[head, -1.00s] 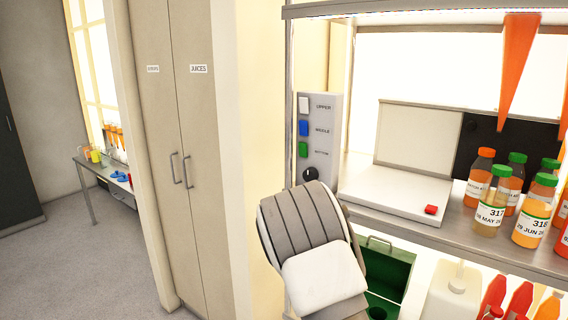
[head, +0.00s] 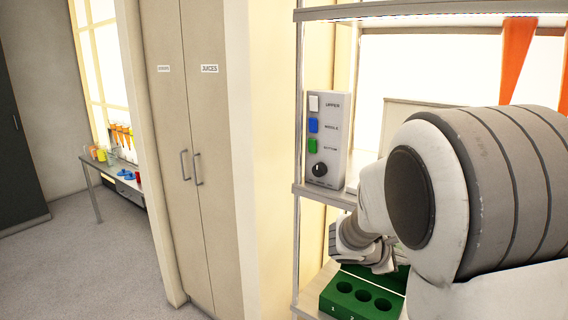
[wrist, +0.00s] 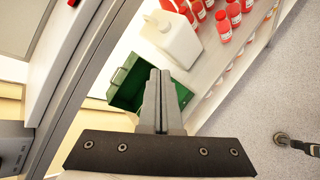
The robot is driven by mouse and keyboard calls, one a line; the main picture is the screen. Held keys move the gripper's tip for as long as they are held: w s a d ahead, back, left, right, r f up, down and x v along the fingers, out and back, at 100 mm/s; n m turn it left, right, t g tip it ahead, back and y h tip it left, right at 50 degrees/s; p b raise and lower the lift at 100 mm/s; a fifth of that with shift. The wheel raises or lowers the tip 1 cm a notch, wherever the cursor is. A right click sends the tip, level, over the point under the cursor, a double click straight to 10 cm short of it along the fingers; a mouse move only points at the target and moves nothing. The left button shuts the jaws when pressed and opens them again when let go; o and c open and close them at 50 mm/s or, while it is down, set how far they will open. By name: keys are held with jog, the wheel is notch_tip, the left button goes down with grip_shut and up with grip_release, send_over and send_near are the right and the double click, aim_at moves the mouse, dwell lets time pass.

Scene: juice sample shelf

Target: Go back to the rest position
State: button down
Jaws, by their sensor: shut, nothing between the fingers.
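My gripper (wrist: 161,100) is shut and empty in the wrist view, its two fingers pressed together. It points over a green crate (wrist: 122,75) and a white jug (wrist: 172,38) on the lower shelf, apart from both as far as I can tell. In the head view my arm covers much of the right side, and the gripper's fingers are not visible there.
A control box (head: 325,139) with white, blue and green buttons and a black knob is fixed at the shelf's left. A green holder with numbered holes (head: 360,298) sits below. Several red-capped bottles (wrist: 222,25) stand on the lower shelf. Floor left of the cupboard (head: 190,130) is open.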

jog(key=s+a+r+m+g+y, duration=0.1)
jog(key=s+r+m+y, duration=0.1)
jog(key=s+m, duration=0.35)
jog(key=s+a+r+m+g+y, duration=0.1)
jog(key=s+r+m+y, duration=0.15)
jog(key=s, duration=0.55)
jog(key=s+a+r+m+t+y, duration=0.1)
jog(key=s+a+m+y, duration=0.4)
jog(key=s+a, duration=0.5)
jog(key=shift+s+a+r+m+t, duration=0.3)
jog(key=shift+s+r+m, duration=0.55)
jog(key=shift+s+m, duration=0.35)
jog(key=shift+d, duration=0.25)
